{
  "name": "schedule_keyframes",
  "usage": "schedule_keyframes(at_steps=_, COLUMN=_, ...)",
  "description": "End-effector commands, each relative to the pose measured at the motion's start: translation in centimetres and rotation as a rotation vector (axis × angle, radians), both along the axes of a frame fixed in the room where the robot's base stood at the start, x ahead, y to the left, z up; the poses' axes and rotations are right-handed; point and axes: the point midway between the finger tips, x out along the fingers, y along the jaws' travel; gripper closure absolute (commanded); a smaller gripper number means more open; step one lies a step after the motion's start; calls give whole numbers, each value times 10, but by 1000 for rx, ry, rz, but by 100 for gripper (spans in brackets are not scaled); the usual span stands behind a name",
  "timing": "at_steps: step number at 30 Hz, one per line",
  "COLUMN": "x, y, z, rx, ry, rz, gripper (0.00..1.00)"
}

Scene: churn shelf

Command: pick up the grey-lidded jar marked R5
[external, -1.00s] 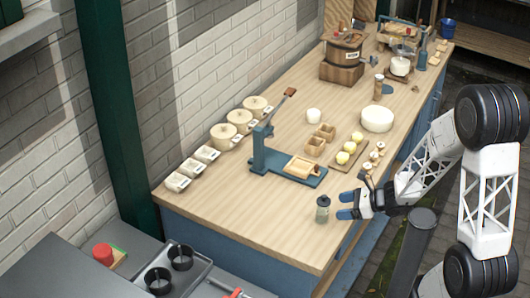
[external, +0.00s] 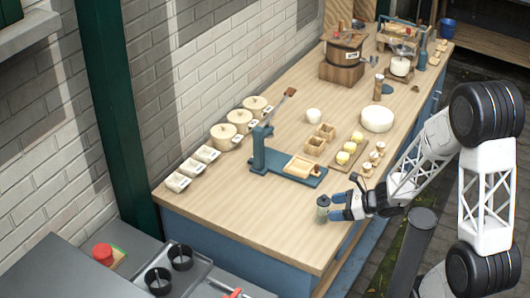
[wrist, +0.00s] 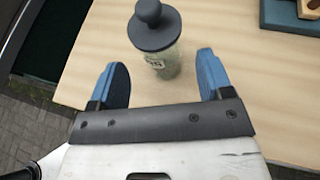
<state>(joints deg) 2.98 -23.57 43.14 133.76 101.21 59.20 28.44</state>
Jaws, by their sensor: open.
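The grey-lidded jar (wrist: 155,42) stands upright on the wooden worktop, a clear body under a dark grey knobbed lid. Its small white label is only partly readable in the wrist view. In the external view the jar (external: 323,208) is near the front edge of the worktop. My gripper (wrist: 160,75) is open, its two blue fingers pointing toward the jar from either side. The jar is just ahead of and between the fingertips, and I see no contact. In the external view my gripper (external: 333,206) is right beside the jar, partly overlapping it.
A blue press (external: 285,165) with a wooden tray stands behind the jar. Several lidded crocks and small dishes line the wall side. Yellow rounds on a board (external: 340,160) and a white cheese wheel (external: 377,119) lie farther back. The worktop left of the jar is clear.

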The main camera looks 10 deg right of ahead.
Motion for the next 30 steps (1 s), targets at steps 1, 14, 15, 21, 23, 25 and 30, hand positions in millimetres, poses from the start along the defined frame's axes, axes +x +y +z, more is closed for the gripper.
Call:
schedule_keyframes(at_steps=1, x=1, y=2, z=-1, rx=0, ry=0, rz=1, gripper=27)
schedule_keyframes(at_steps=14, x=15, y=28, z=-15, rx=0, ry=0, rz=2, gripper=27)
schedule_keyframes(at_steps=15, x=16, y=30, z=-17, rx=0, ry=1, rz=2, gripper=27)
schedule_keyframes(at_steps=21, x=20, y=38, z=-20, rx=0, ry=2, rz=1, gripper=27)
schedule_keyframes(at_steps=23, x=21, y=39, z=-21, rx=1, ry=1, rz=1, gripper=27)
schedule_keyframes(at_steps=25, x=21, y=39, z=-21, rx=0, ry=1, rz=0, gripper=27)
schedule_keyframes(at_steps=30, x=21, y=39, z=-21, rx=0, ry=1, rz=0, gripper=27)
